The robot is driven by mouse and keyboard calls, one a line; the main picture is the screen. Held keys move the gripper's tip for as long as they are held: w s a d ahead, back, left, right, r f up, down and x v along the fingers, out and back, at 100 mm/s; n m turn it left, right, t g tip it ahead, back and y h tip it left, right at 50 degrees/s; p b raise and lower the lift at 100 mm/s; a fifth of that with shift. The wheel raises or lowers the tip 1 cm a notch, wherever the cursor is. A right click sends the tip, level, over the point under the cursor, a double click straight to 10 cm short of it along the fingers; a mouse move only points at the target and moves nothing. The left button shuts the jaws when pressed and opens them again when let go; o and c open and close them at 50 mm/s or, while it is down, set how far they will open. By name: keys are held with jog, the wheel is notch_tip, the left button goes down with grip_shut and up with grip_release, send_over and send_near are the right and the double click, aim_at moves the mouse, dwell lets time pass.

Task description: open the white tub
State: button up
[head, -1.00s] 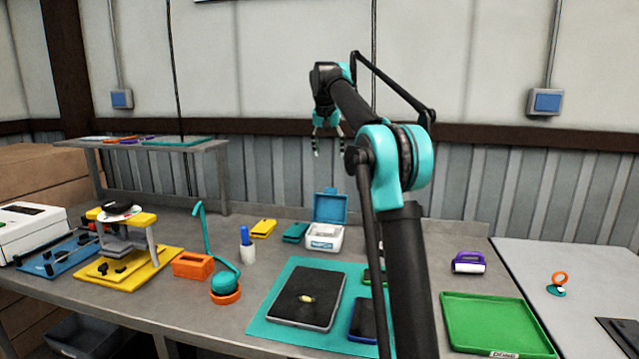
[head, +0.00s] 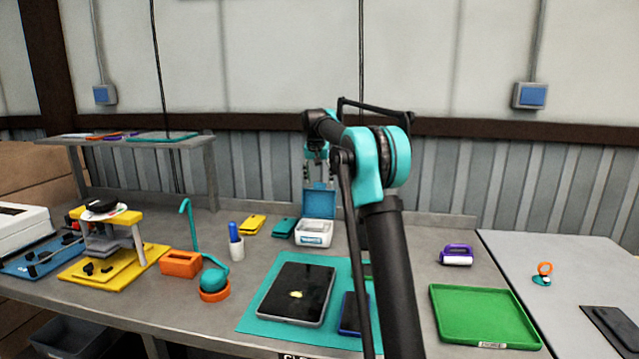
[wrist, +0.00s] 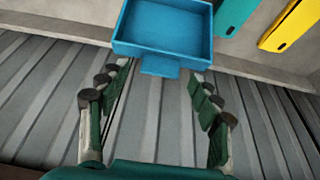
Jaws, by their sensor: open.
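The white tub (head: 314,234) stands at the back of the bench, just beyond the teal mat. Its blue lid (head: 319,203) stands raised at the tub's back edge, so the tub is open at the top. In the wrist view the lid (wrist: 163,28) shows as a shallow blue tray with a tab, beyond the fingertips. My gripper (wrist: 157,76) is open with nothing between its fingers. In the head view my gripper (head: 317,172) hangs just above or behind the lid; I cannot tell whether they touch. The tub body is not visible in the wrist view.
A teal case (head: 283,228) and a yellow case (head: 252,224) lie left of the tub. A cup with a blue marker (head: 236,246) stands farther left. A black tablet (head: 297,292) lies on the teal mat (head: 262,318). A green tray (head: 484,318) is at right.

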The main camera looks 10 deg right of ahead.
jog(key=shift+x, duration=1)
grip_shut()
